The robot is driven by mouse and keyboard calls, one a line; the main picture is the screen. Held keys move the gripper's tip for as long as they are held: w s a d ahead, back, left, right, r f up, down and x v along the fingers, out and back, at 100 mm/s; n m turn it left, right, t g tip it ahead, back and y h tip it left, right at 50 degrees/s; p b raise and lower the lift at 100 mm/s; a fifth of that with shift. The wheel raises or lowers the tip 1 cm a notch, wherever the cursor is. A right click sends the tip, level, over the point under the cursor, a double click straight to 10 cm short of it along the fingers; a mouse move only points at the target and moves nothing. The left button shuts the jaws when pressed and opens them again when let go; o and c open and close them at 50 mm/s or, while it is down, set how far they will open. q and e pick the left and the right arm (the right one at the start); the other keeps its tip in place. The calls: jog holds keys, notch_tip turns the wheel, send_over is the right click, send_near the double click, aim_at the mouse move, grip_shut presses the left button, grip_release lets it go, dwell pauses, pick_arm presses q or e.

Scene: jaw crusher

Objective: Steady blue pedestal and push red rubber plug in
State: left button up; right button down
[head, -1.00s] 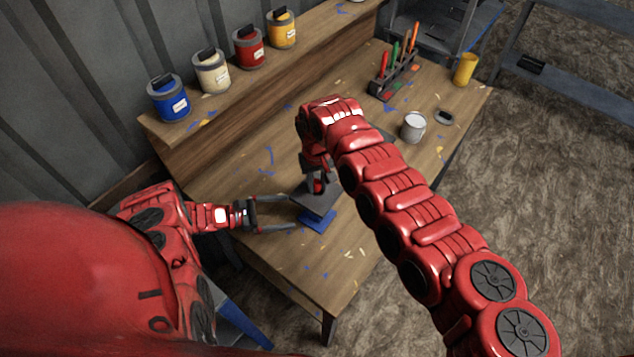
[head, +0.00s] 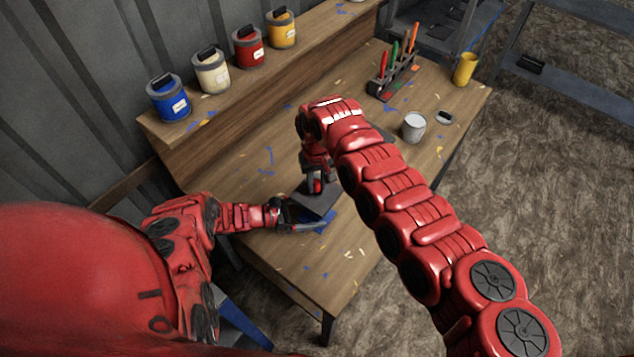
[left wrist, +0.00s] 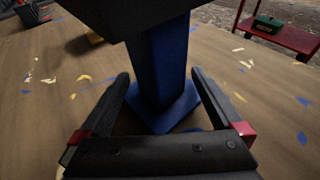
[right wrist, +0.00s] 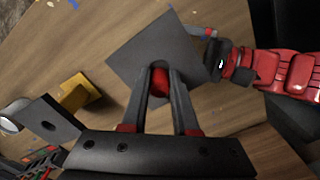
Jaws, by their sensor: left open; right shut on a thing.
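The blue pedestal (left wrist: 168,62) stands upright on the table with a square foot. A dark square plate (right wrist: 145,42) sits on top of it and also shows in the head view (head: 314,207). My left gripper (left wrist: 161,80) is open, one finger on each side of the blue column, below the plate; I cannot tell if they touch it. My right gripper (right wrist: 160,76) is shut on the red rubber plug (right wrist: 159,84), over the plate. The plug also shows in the head view (head: 317,186). The fingers hide its lower end, so contact with the plate is unclear.
On the wooden table (head: 290,275) are a white can (head: 413,127), a rack of coloured tools (head: 393,77) and a yellow cup (head: 465,69). Several paint cans line the raised shelf (head: 220,95). The table's front corner is clear but for paint flecks.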

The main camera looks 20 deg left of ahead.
pick_arm(q)
jog(key=c, duration=0.9)
jog(key=shift+o, duration=0.2)
dwell(1.3)
